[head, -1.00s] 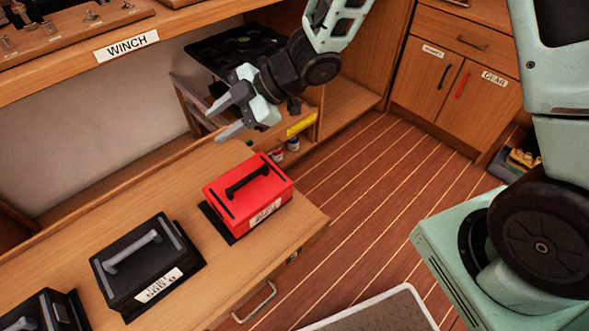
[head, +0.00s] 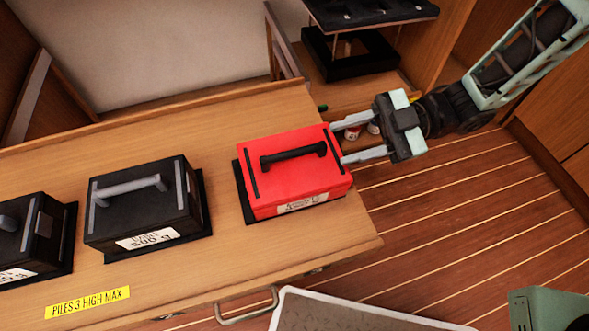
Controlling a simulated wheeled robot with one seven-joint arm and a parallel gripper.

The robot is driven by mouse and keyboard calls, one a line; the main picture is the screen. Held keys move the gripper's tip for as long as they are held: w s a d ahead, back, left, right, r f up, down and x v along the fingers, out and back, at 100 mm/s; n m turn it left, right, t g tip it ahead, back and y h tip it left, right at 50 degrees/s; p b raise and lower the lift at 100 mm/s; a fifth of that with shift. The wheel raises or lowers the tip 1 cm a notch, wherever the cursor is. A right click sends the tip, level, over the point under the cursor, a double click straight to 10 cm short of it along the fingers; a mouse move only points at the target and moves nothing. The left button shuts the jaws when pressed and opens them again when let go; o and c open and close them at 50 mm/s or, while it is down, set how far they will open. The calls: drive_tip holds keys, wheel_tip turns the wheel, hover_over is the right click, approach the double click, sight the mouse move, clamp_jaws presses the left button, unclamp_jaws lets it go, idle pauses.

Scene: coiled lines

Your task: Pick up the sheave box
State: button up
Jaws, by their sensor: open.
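A red box (head: 285,180) with a black bar handle (head: 293,153) sits on a dark pad near the right end of the wooden bench. The label (head: 303,203) on its front is too blurred to read, so I cannot tell by name which box is the sheave box. My gripper (head: 337,142) is open and empty, with its two fingers pointing left at the right side of the red box. The fingertips look very close to the box's right edge; I cannot tell whether they touch it.
A black box (head: 137,205) with a grey handle stands left of the red one, and another black box (head: 30,236) stands at the far left. A yellow sign (head: 88,302) reads "PILES 3 HIGH MAX". Dark racks (head: 347,62) stand behind. Small cans sit behind my gripper.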

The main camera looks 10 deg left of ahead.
sight(326, 145)
drive_tip(key=x, duration=0.3)
drive_tip(key=b+x, duration=0.1)
drive_tip(key=x, duration=0.1)
drive_tip(key=b+x, duration=0.1)
drive_tip(key=x, duration=0.1)
drive_tip(key=shift+w+a+f, duration=0.15)
drive_tip(key=shift+w+f, duration=0.1)
drive_tip(key=shift+w, duration=0.1)
drive_tip(key=shift+s+a+b, duration=0.25)
drive_tip(key=shift+a+b, duration=0.05)
drive_tip(key=shift+a, duration=0.25)
clamp_jaws()
idle(0.6)
